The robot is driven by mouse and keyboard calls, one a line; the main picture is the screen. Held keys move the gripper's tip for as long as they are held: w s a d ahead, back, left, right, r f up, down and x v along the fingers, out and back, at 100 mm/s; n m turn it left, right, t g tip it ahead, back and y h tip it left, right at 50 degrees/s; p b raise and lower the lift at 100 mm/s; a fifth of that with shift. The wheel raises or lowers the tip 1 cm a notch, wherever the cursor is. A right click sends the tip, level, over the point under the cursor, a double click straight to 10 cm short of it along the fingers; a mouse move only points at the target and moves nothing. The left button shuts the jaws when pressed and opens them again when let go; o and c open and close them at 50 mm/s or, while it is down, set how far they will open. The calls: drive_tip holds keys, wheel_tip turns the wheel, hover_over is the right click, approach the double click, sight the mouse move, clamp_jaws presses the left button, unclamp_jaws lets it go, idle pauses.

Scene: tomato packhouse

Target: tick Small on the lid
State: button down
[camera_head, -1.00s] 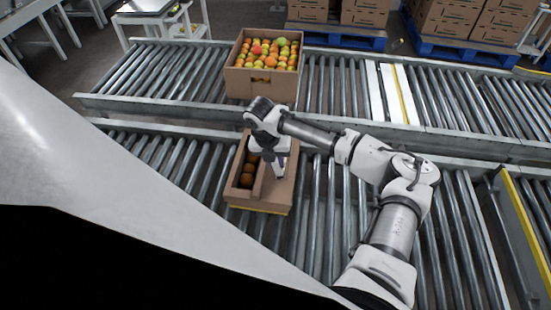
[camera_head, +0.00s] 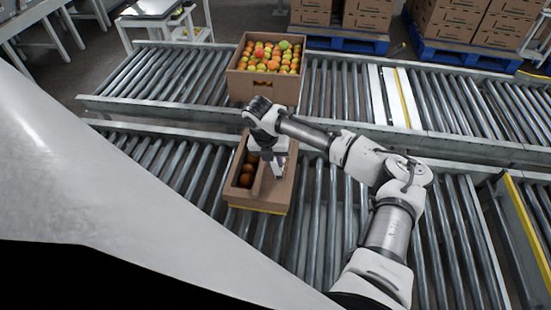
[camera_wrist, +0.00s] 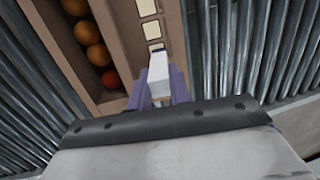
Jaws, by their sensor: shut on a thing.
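An open cardboard box (camera_head: 257,202) stands on the near roller conveyor with a brown lid flap (camera_wrist: 122,25) along its right part. Pale square boxes run in a row on that flap: one (camera_wrist: 146,7) at the top edge, one (camera_wrist: 152,30) below it, and a third partly behind the held tool. No lettering is readable. My gripper (camera_wrist: 161,92) has purple fingers shut on a white, blocky marker (camera_wrist: 160,68). The marker points at the row's near end, over the flap; whether its tip touches is unclear. In the head view, my gripper (camera_head: 273,163) is above the box's right side.
Several orange-red fruits (camera_wrist: 98,54) lie in the box's left part. A fuller fruit box (camera_head: 262,88) stands on the far conveyor (camera_head: 160,75). Bare rollers (camera_head: 335,215) lie right of the near box. Stacked cartons (camera_head: 465,25) on blue pallets stand at the back.

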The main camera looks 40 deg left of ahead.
drive_tip(key=shift+w+a, duration=0.1)
drive_tip(key=shift+a, duration=0.35)
drive_tip(key=shift+s+d+p, duration=0.25)
drive_tip(key=shift+d+p, duration=0.05)
drive_tip(key=shift+d, duration=0.35)
drive_tip(key=shift+s+d+p, duration=0.2)
drive_tip(key=shift+d+p, duration=0.05)
drive_tip(key=shift+d, duration=0.35)
idle(0.5)
drive_tip(key=shift+w+d+p+v, duration=0.1)
drive_tip(key=shift+w+p+v, duration=0.05)
drive_tip(key=shift+p+v, duration=0.8)
drive_tip(key=shift+w+d+p+v, duration=0.15)
drive_tip(key=shift+w+p+v, duration=0.05)
drive_tip(key=shift+p+v, duration=0.75)
drive_tip(key=shift+w+d+p+v, duration=0.15)
drive_tip(key=shift+p+v, duration=0.55)
drive_tip(key=shift+v, duration=0.4)
